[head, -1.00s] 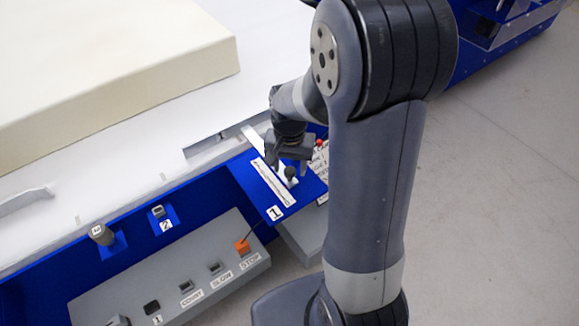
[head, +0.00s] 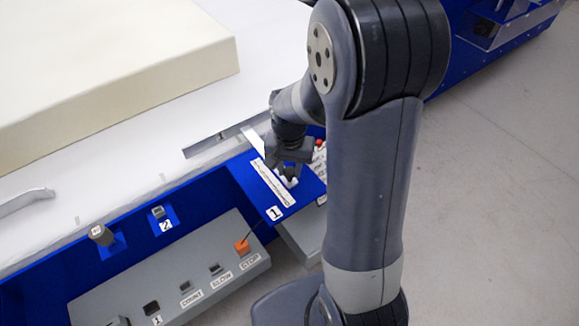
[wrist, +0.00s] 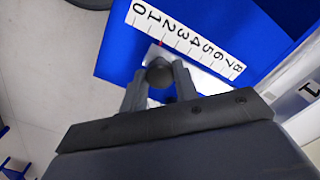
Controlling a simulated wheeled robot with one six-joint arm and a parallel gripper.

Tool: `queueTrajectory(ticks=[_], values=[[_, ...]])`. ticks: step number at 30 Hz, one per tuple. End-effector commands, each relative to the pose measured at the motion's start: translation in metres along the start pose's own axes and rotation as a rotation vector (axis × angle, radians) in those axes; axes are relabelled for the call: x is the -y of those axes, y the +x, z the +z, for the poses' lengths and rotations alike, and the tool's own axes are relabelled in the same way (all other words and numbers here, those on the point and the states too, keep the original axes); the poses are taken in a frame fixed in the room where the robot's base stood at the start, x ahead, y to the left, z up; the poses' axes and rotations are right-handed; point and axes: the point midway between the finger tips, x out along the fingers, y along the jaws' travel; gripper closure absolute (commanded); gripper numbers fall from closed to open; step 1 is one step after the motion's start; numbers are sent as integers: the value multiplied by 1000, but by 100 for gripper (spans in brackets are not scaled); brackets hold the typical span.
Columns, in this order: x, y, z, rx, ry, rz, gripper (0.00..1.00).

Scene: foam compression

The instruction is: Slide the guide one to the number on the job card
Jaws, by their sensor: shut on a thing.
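Guide one is on the blue plate (head: 258,190) labelled 1, with a white number scale (head: 272,184) along it. Its dark round knob (wrist: 158,72) shows in the wrist view between the fingers of my gripper (wrist: 155,88), which are shut on it. The wrist view shows the scale (wrist: 190,40) running from 0 to 8. A small red pointer (wrist: 162,43) at the scale's edge is near the 2; its exact reading is hard to tell. In the head view my gripper (head: 290,172) hides most of the knob. I cannot read a job card number.
A grey control box (head: 175,275) with several switches and an orange STOP piece (head: 242,246) stands left of the plate. A red knob (head: 319,143) and a partly hidden white label are just behind my gripper. A large cream foam block (head: 110,60) lies on the white table.

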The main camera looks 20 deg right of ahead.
Motion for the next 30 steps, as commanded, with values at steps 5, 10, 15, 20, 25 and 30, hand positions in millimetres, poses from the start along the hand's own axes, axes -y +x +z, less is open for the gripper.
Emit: queueTrajectory(ticks=[5,10,15,20,25,30], values=[[0,0,0,-1,0,0,100],[7,-1,-7,-2,-1,-1,100],[27,-1,-28,-2,-2,-1,100],[41,-1,-41,-3,-1,-2,100],[44,-1,-44,-3,0,-2,100],[43,-1,-44,-4,0,-2,100]])
